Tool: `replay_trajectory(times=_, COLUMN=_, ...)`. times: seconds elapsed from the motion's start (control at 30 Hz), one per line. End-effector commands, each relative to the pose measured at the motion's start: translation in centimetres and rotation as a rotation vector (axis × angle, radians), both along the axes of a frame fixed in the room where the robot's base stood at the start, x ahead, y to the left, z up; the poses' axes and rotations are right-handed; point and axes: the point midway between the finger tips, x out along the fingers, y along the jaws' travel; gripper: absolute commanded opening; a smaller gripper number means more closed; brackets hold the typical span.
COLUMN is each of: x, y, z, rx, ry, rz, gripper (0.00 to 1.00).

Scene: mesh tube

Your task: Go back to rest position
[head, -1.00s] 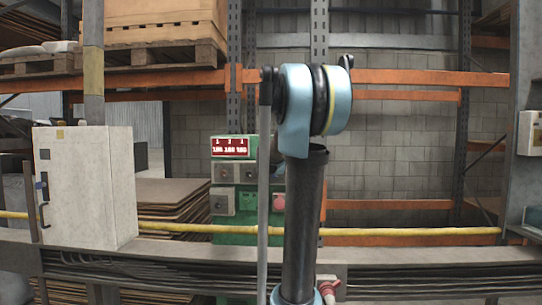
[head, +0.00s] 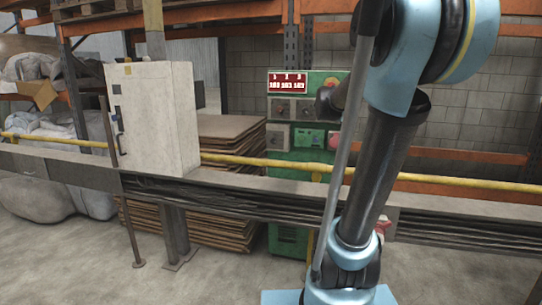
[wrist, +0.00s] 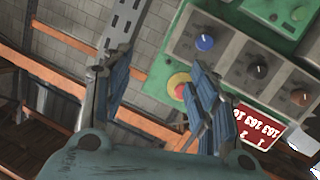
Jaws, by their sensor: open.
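My gripper (wrist: 160,92) shows in the wrist view with its two blue-padded fingers spread apart and nothing between them. Past the fingers is a green control panel (wrist: 158,75) with grey knob boxes, a blue knob (wrist: 205,42), a red button on a yellow base (wrist: 179,85) and a red number display (wrist: 258,127). In the head view the green panel (head: 307,83) stands behind my arm, with its red display at the top. My arm rises on the right of the head view. The gripper itself is hidden there or not clearly seen.
A yellow rail (head: 255,161) and a grey beam with cables (head: 262,205) run across in front of the panel. A white cabinet (head: 155,120) stands left of it. Stacked brown sheets (head: 228,128) lie between them. Orange racks stand behind. Bare floor (head: 90,265) shows at the lower left.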

Motion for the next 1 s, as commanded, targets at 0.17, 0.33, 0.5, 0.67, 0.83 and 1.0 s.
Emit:
replay_trajectory(times=0.17, x=-7.7, y=-0.4, z=-6.6, rx=0.079, ry=0.184, rz=-0.088, gripper=0.54)
replay_trajectory(times=0.33, x=-15.0, y=0.9, z=-13.8, rx=0.167, ry=0.404, rz=-0.108, gripper=0.54)
replay_trajectory(times=0.5, x=-22.1, y=3.9, z=-21.0, rx=0.258, ry=0.636, rz=-0.055, gripper=0.54)
replay_trajectory(times=0.67, x=-28.6, y=7.7, z=-27.0, rx=0.343, ry=0.849, rz=0.055, gripper=0.54)
replay_trajectory(times=0.83, x=-34.2, y=11.7, z=-31.4, rx=0.414, ry=1.022, rz=0.202, gripper=0.54)
replay_trajectory(times=1.0, x=-37.0, y=13.8, z=-33.3, rx=0.452, ry=1.105, rz=0.298, gripper=0.54)
